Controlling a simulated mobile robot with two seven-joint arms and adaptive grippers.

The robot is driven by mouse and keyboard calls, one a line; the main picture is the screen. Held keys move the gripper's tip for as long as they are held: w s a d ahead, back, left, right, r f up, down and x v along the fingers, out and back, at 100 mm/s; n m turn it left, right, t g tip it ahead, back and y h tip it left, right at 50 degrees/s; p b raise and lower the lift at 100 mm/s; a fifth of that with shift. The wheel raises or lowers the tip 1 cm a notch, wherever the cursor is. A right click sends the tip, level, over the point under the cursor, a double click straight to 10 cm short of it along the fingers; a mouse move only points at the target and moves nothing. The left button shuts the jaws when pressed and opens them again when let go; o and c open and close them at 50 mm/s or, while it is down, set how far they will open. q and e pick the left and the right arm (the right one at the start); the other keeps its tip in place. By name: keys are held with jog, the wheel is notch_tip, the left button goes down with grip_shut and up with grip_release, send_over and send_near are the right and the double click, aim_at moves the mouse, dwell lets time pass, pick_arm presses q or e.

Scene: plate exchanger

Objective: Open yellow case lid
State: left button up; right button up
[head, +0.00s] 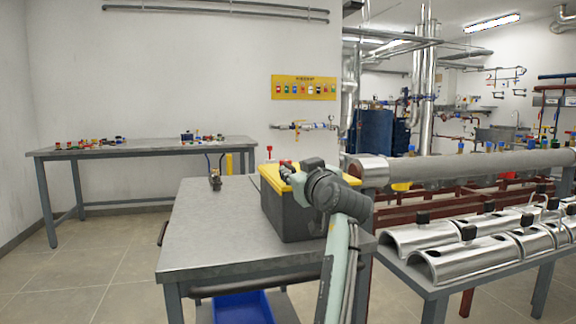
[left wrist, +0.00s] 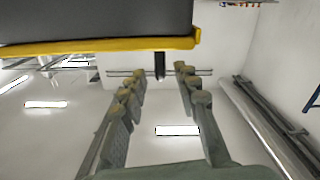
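The case has a dark grey body (head: 284,222) and a yellow lid (head: 269,178), and stands on the grey metal table. The lid looks shut in the head view. My left gripper (head: 284,168) is over the lid, and my wrist hides part of the lid's right side. In the left wrist view, the lid's yellow edge (left wrist: 90,46) crosses the top with the dark body (left wrist: 90,18) above it. A small dark tab (left wrist: 159,65) sticks out from that edge, in line with the gap between the open fingers (left wrist: 160,85). No contact shows. My right gripper is not in view.
The metal table (head: 205,235) has clear room left of the case, with a small dark fitting (head: 215,181) near its back. A blue bin (head: 243,307) is below. Right, a rack holds metal half-shells (head: 470,262) under a large grey pipe (head: 465,168).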

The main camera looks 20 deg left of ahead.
aim_at(286, 164)
pick_arm(q)
jog(key=x, duration=0.4)
jog(key=shift+w+a+p, duration=0.3)
jog(key=shift+w+a, duration=0.1)
jog(key=shift+w, duration=0.15)
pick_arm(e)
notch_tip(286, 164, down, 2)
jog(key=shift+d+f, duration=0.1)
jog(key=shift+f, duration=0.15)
pick_arm(q)
grip_shut()
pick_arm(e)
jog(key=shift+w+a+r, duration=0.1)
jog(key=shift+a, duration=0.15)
